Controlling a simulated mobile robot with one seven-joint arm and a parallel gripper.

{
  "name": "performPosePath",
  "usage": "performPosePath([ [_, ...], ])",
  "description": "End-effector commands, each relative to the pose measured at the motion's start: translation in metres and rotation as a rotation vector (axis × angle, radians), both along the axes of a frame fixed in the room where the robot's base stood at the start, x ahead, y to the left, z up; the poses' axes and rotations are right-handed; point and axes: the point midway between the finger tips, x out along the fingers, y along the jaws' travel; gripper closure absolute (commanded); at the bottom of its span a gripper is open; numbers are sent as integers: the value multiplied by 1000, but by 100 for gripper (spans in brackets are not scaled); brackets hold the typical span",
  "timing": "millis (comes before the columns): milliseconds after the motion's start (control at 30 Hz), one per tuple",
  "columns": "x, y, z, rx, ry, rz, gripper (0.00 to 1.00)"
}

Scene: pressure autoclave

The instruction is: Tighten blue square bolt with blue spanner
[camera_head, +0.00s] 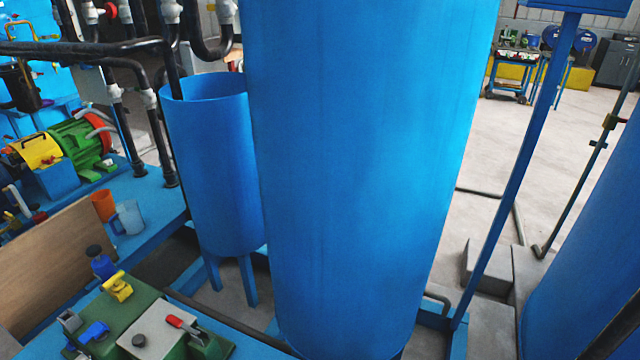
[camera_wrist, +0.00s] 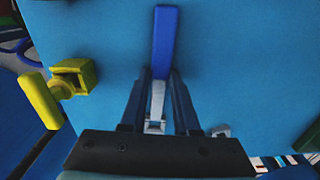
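In the wrist view, a tool with a blue handle (camera_wrist: 165,40) and a grey metal shank (camera_wrist: 157,100) lies in line with my gripper (camera_wrist: 160,75). It looks like the blue spanner. My two dark fingers stand on either side of its shank. I cannot tell whether they press on it or only straddle it. My gripper does not show in the head view. I cannot pick out a blue square bolt for certain. A small blue fitting (camera_head: 93,333) sits on the green block (camera_head: 140,305) at the lower left of the head view.
A yellow T-shaped part (camera_wrist: 70,78) stands left of my fingers. A large blue tank (camera_head: 350,180) fills the middle of the head view, with a smaller blue vessel (camera_head: 210,160) to its left. Open floor (camera_head: 540,140) shows at right.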

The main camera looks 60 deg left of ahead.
Motion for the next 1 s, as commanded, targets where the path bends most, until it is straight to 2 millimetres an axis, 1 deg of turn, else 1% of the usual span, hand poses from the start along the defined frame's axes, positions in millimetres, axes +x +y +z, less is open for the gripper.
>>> performPosePath([
  [33, 0, 0, 0, 0, 0, 0, 87],
  [100, 0, 0, 0, 0, 0, 0, 100],
  [467, 0, 0, 0, 0, -1, 0, 100],
  [567, 0, 0, 3, 2, -1, 0, 100],
  [667, 1, 1, 14, 2, -2, 0, 100],
  [900, 1, 1, 63, 2, -4, -1, 100],
  [1000, 1, 0, 80, 2, -4, 0, 100],
])
